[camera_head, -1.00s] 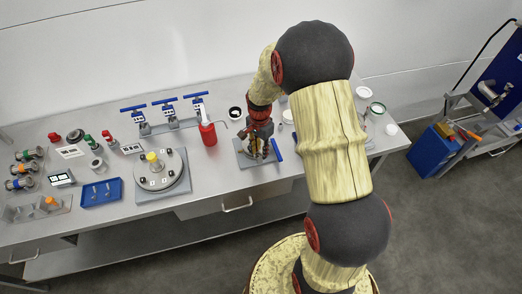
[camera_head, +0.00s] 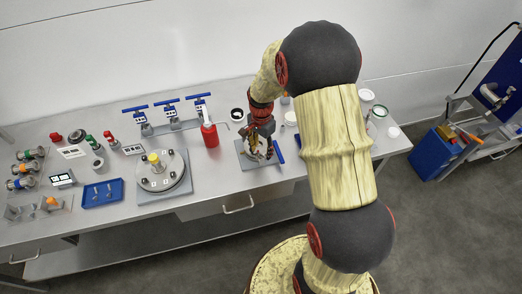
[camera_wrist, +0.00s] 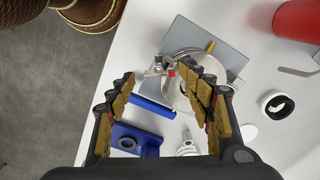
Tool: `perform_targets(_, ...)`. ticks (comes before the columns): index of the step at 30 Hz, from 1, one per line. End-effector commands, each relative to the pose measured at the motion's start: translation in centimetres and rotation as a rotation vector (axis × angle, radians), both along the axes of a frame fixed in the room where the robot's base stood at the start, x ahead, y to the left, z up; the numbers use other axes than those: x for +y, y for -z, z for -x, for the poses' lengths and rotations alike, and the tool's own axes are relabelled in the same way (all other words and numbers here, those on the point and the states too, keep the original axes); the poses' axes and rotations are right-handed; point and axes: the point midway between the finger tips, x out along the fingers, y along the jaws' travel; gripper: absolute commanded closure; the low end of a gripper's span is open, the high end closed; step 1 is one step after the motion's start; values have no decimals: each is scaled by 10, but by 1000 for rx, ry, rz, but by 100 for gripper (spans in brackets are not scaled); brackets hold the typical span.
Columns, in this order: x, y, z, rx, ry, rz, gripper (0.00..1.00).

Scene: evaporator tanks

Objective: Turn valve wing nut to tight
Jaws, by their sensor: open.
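The valve fixture sits on a grey square plate (camera_head: 245,160) near the table's front edge, largely covered by my gripper in the head view. In the wrist view its plate (camera_wrist: 232,62) carries a round steel body (camera_wrist: 182,92), and a small steel part with a red spot (camera_wrist: 171,73) lies between my fingers; it may be the wing nut, but I cannot tell for sure. A blue bar (camera_wrist: 152,106) lies nearer the camera, also visible in the head view (camera_head: 279,152). My gripper (camera_wrist: 160,78) is open around the small part. Contact cannot be told.
A red bottle (camera_head: 210,135) stands left of the fixture. A round tank lid (camera_head: 165,178) and a blue tray (camera_head: 102,192) are further left.

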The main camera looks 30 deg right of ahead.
Motion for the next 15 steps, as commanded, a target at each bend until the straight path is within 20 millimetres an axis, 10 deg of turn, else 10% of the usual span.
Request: perform_targets(15,0,-62,-1,-3,0,0,48)
